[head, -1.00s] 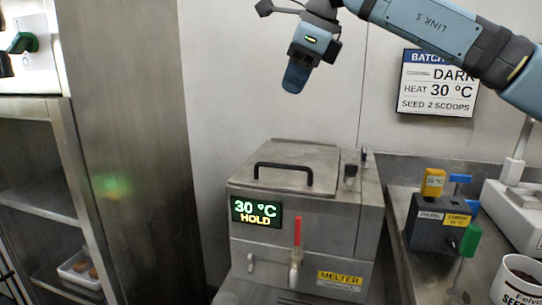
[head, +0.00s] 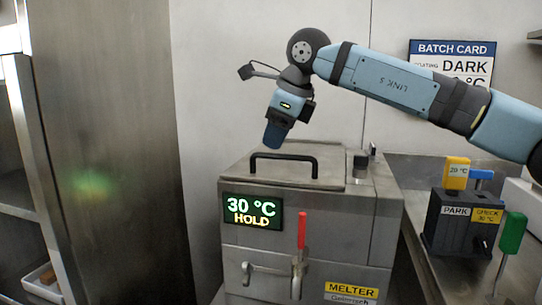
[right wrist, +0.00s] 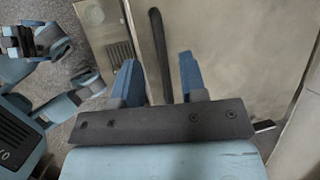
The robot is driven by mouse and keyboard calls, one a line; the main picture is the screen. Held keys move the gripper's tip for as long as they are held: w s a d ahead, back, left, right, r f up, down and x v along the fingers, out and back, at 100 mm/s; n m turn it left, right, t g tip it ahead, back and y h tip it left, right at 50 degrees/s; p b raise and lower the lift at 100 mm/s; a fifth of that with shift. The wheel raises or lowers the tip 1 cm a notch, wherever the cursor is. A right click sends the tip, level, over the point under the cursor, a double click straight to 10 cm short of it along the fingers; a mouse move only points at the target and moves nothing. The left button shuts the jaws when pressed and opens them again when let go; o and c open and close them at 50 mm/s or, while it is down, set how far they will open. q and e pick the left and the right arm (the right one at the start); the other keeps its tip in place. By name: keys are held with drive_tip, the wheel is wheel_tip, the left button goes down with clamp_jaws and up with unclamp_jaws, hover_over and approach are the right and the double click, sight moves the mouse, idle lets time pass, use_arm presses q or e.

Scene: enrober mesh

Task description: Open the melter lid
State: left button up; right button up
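The melter (head: 305,240) is a steel box with a lit panel reading 30 °C HOLD. Its flat lid (head: 325,175) lies closed on top, with a black bar handle (head: 283,158) near the front. My right gripper (head: 275,135) points down just above the handle. In the right wrist view the two blue fingers (right wrist: 157,60) are spread apart, with the handle (right wrist: 158,35) between them and a gap on each side. My left arm shows at the left of that view, but its fingers are unclear. The head view does not show it.
A red-handled tap (head: 301,235) sticks out of the melter's front. A steel cabinet (head: 105,150) stands at the left. The batch card (head: 450,60) hangs on the wall behind.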

sight(271, 154)
use_arm(q)
drive_tip(key=shift+f+g+b, duration=0.35)
drive_tip(key=shift+f+g, duration=0.05)
drive_tip(key=shift+f, duration=0.4)
use_arm(e)
drive_tip(key=shift+x, duration=1.8)
drive_tip(key=shift+r, duration=0.1)
clamp_jaws()
use_arm(q)
drive_tip(key=shift+r, duration=0.1)
